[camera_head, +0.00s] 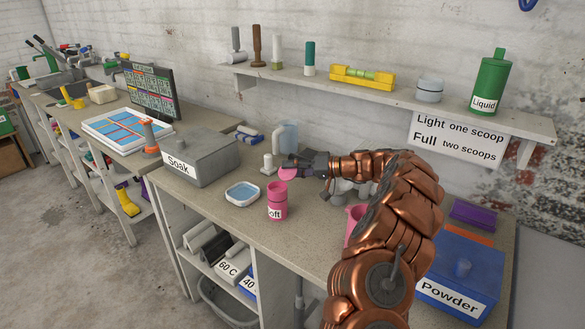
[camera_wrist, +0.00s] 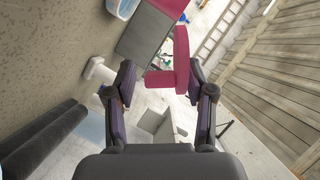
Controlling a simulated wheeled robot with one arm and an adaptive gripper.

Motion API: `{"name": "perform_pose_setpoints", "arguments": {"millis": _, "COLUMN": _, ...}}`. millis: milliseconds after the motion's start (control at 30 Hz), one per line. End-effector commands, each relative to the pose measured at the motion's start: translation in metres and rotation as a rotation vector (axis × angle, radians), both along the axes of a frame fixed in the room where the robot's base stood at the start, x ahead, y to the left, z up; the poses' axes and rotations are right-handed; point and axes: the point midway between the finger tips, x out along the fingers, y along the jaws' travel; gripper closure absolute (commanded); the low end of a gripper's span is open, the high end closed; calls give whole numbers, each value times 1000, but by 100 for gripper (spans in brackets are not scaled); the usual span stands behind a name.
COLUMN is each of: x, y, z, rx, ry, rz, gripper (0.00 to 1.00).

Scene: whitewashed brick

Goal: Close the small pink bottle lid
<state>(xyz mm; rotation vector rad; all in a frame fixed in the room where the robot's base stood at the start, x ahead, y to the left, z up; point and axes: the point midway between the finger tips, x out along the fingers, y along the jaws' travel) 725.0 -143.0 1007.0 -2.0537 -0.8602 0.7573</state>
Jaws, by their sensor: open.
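The small pink bottle (camera_head: 277,205), its label partly legible as "oft", stands upright on the counter. Its pink lid (camera_head: 288,174) appears as a tilted disc above the bottle's top, raised off the opening. My gripper (camera_head: 290,164) is beside the lid, just above and behind the bottle. In the wrist view the gripper (camera_wrist: 162,82) is open, and a pink L-shaped part, seemingly the lid (camera_wrist: 182,58), shows between and beyond the fingers. I cannot tell whether a finger touches it. A pink surface, likely the bottle (camera_wrist: 172,7), is cut off at the top edge.
A blue-filled dish (camera_head: 242,194) and the grey Soak box (camera_head: 200,158) stand left of the bottle. A pink cup (camera_head: 355,222) and the blue Powder box (camera_head: 461,270) are to the right, partly behind my arm. A shelf (camera_head: 400,97) runs above.

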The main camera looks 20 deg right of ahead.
Motion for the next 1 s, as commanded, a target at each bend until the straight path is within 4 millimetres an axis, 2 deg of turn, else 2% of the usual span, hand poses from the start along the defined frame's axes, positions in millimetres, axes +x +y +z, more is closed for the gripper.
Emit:
{"name": "perform_pose_setpoints", "arguments": {"millis": 267, "x": 1, "y": 1, "z": 0, "rx": 0, "ry": 0, "rz": 0, "gripper": 48}}
{"name": "perform_pose_setpoints", "arguments": {"millis": 733, "x": 0, "y": 1, "z": 0, "rx": 0, "ry": 0, "rz": 0, "gripper": 97}}
{"name": "perform_pose_setpoints", "arguments": {"millis": 1000, "x": 0, "y": 1, "z": -2, "rx": -1, "ry": -1, "rz": 0, "gripper": 98}}
